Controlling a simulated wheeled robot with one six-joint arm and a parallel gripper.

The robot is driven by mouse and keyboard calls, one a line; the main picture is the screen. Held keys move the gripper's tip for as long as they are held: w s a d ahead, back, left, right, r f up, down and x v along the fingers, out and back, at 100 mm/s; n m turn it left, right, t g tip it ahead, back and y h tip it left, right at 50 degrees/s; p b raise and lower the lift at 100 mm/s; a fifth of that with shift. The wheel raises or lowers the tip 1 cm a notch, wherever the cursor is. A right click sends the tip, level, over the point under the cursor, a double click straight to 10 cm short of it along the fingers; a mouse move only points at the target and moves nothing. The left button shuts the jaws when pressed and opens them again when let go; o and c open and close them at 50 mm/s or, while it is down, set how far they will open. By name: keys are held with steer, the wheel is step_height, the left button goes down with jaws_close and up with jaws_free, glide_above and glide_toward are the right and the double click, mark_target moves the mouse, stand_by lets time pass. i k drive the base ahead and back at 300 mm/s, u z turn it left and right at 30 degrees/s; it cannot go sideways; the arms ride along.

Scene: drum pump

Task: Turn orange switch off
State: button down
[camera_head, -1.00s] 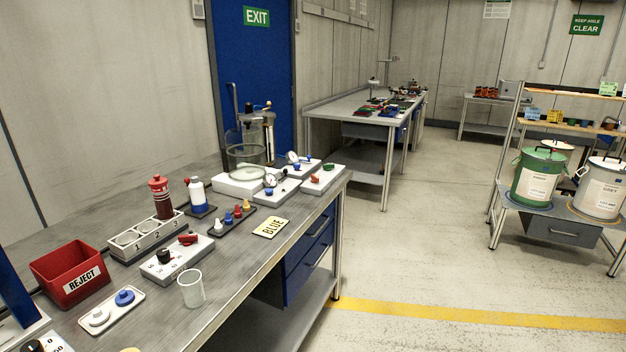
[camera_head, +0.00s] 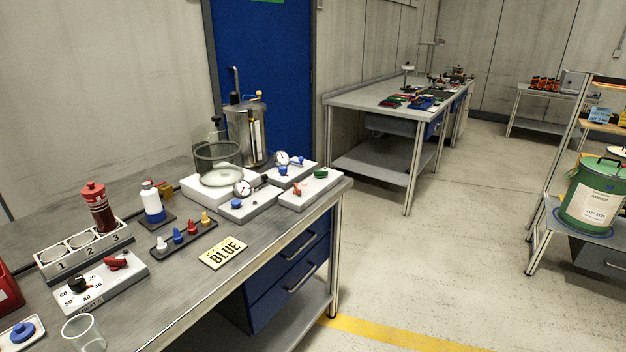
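A small orange-red switch lever (camera_head: 298,189) stands on a white block (camera_head: 312,196) at the far right corner of the near bench. A green lever (camera_head: 320,173) sits on the same block, behind and to the right of it. The orange-red lever looks raised and tilted, but it is too small to tell its on or off position. A separate red switch (camera_head: 117,264) is on a white box with a black numbered dial (camera_head: 78,284) at the left. My gripper is not in view.
Two gauge blocks with blue knobs, a glass vessel (camera_head: 217,165) and a metal tank (camera_head: 247,132) stand beside the switch block. A yellow BLUE card (camera_head: 222,252) lies near the bench's front edge. Open floor (camera_head: 440,250) lies right of the bench.

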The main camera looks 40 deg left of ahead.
mark_target(297, 190)
steer(key=u, duration=0.3)
steer(key=i, duration=0.85)
steer(key=u, duration=1.2)
steer(key=i, duration=0.7)
steer(key=u, duration=0.65)
